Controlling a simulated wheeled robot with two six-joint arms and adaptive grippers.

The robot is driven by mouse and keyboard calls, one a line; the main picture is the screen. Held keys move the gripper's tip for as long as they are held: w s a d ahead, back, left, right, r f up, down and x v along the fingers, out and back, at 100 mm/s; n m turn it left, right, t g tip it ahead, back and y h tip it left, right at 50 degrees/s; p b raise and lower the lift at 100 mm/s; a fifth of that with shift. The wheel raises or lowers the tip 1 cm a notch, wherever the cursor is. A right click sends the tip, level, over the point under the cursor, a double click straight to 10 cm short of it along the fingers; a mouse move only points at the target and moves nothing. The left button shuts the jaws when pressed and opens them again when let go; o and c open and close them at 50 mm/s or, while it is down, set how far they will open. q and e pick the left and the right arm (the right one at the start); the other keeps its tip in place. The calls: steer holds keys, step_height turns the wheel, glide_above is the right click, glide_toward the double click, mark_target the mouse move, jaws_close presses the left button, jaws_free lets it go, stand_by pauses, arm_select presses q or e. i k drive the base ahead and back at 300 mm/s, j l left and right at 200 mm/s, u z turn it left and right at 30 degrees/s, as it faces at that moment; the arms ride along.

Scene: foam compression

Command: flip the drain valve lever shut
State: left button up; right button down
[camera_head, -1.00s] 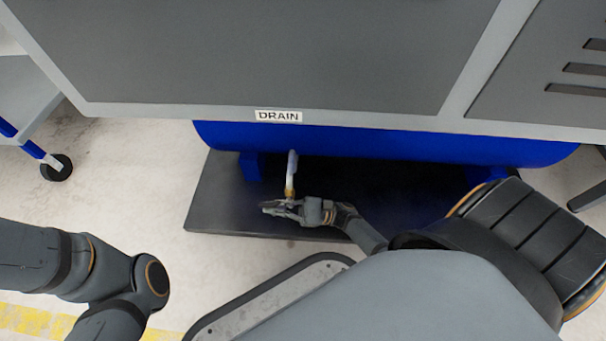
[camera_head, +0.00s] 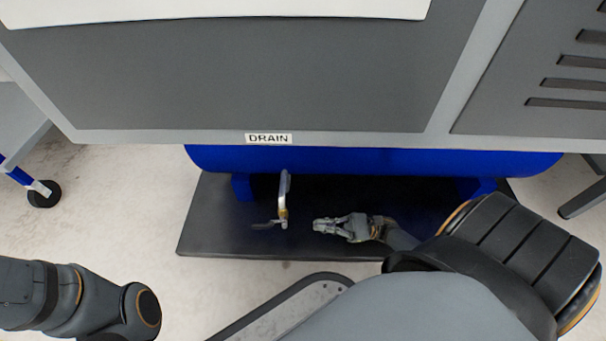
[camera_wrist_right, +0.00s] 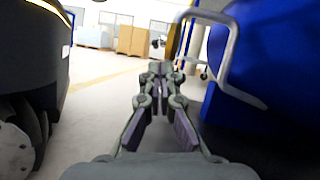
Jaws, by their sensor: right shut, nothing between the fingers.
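The drain valve (camera_head: 283,212) hangs at the end of a pale bent pipe (camera_head: 284,186) in front of the blue tank, below the DRAIN label. Its dark lever (camera_head: 265,225) appears to stick out to the left, roughly across the pipe; it is small and hard to make out against the dark tray. My right gripper (camera_head: 317,226) is shut and empty, just right of the valve and apart from it, pointing left. The right wrist view shows its fingers together (camera_wrist_right: 160,68), with a pale bent tube (camera_wrist_right: 232,45) beyond on the right. My left gripper is out of view.
The blue tank (camera_head: 380,160) sits under a grey cabinet (camera_head: 240,80), above a dark tray (camera_head: 210,225) on the floor. A wheeled cart (camera_head: 20,120) stands at the left. Pale floor (camera_head: 120,200) is clear between cart and tray.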

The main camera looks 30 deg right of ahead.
mark_target(261, 226)
steer(key=k, duration=1)
